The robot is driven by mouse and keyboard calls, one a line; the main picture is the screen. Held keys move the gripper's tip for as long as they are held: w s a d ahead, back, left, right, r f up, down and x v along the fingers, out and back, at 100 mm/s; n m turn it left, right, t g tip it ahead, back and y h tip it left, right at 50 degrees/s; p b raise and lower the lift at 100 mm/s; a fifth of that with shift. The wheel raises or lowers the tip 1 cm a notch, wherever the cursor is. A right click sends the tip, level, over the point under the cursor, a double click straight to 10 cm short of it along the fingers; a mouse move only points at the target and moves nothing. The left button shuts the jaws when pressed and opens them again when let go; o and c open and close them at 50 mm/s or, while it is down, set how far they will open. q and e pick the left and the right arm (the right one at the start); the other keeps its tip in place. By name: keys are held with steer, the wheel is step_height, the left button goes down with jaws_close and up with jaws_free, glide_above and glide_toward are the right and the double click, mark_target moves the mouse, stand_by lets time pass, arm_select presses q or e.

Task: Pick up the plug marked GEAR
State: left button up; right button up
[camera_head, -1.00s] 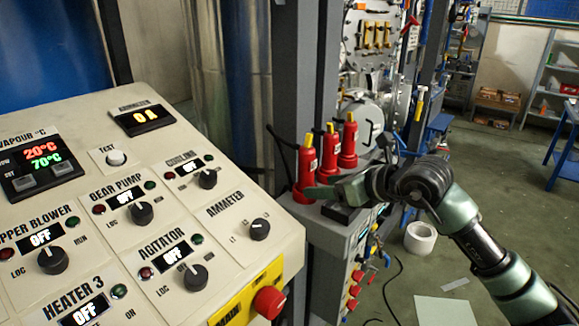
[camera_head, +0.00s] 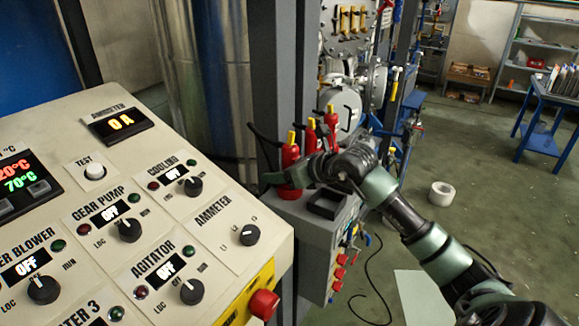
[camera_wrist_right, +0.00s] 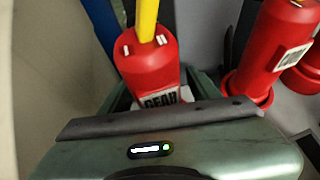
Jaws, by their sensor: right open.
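The plug marked GEAR (camera_wrist_right: 150,68) is red with a yellow top, and its label is partly hidden by my gripper in the right wrist view. It appears to be the leftmost of three red plugs (camera_head: 290,158) on the grey box in the head view. My right gripper (camera_head: 284,181) is at its lower part, coming from the right. In the wrist view my right gripper (camera_wrist_right: 155,94) is open, with a green finger on each side of the plug. Whether the fingers touch it is hidden. My left gripper is out of view.
Two other red plugs (camera_head: 311,137) (camera_head: 331,120) stand close behind; one shows right of the gripper (camera_wrist_right: 275,50). The control panel (camera_head: 215,225) is at left, with a grey post (camera_head: 280,70) behind the plugs. A black open tray (camera_head: 325,204) is on the box.

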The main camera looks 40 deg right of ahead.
steer(key=shift+s, duration=0.1)
jaws_close()
steer(key=shift+r, duration=0.1)
